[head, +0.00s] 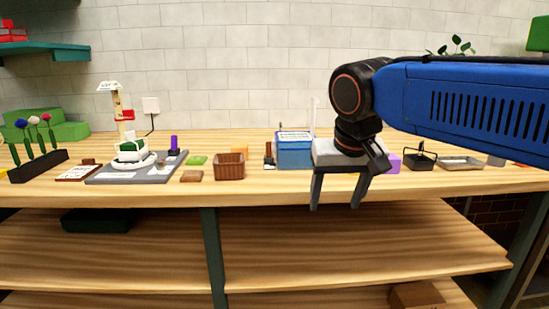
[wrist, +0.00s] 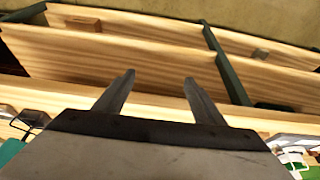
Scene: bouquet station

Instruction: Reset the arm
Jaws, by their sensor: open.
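My gripper (head: 340,207) hangs at the right of centre in the head view, in front of the bench's front edge. Its two fingers point down, apart, with nothing between them. My blue arm reaches in from the right. In the wrist view my gripper (wrist: 162,82) shows both fingers spread and empty, over the bench's front edge and the shelves below. The gripper body hides part of the bench top behind it.
The wooden bench (head: 130,197) holds a flower rack (head: 38,170), a grey board (head: 112,177), a brown basket (head: 229,168), a blue box (head: 294,155), a black wire caddy (head: 420,161) and a grey tray (head: 461,163). Lower shelves (head: 120,250) lie beneath.

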